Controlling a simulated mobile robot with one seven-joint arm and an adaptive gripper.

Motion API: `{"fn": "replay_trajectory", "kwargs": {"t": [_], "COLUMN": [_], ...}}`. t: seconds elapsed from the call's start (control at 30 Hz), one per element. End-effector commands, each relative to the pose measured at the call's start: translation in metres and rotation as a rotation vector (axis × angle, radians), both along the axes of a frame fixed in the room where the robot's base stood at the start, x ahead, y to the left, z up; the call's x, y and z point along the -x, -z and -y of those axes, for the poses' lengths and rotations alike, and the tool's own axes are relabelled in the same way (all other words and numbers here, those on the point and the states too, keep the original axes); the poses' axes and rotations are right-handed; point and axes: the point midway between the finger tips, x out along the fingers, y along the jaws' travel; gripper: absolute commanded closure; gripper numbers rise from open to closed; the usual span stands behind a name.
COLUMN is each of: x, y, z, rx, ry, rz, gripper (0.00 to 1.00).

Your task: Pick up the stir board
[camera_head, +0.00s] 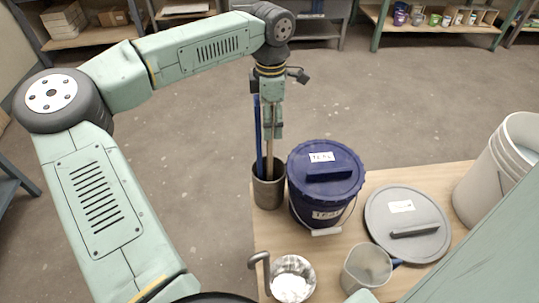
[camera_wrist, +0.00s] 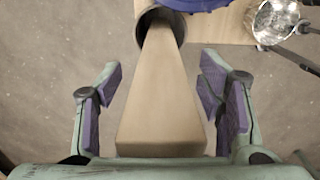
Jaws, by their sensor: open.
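The stir board, a flat pale wooden board (camera_wrist: 160,95), stands upright in a dark grey cylindrical holder (camera_head: 268,191). It also shows as a thin tan strip (camera_head: 269,160) in the head view. My gripper (camera_wrist: 160,78) is open, with one purple-padded finger on each side of the board and gaps between. In the head view my gripper (camera_head: 272,128) points down over the holder. A blue stick (camera_head: 258,140) stands in the same holder, left of the board. The board's lower end is hidden inside the holder.
A dark blue lidded bucket labelled TEAL (camera_head: 325,190) stands close right of the holder.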

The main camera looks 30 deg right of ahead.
Motion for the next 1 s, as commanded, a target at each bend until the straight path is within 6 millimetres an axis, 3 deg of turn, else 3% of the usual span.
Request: {"fn": "replay_trajectory", "kwargs": {"t": [0.1, 0.3, 1.0], "x": [0.0011, 0.0008, 0.0008], "y": [0.0106, 0.0117, 0.0111], "z": [0.0004, 0.0006, 0.0006], "rx": [0.000, 0.001, 0.001], "ry": [0.003, 0.002, 0.001], "rz": [0.000, 0.000, 0.000], "gripper": [0.38, 0.39, 0.86]}}
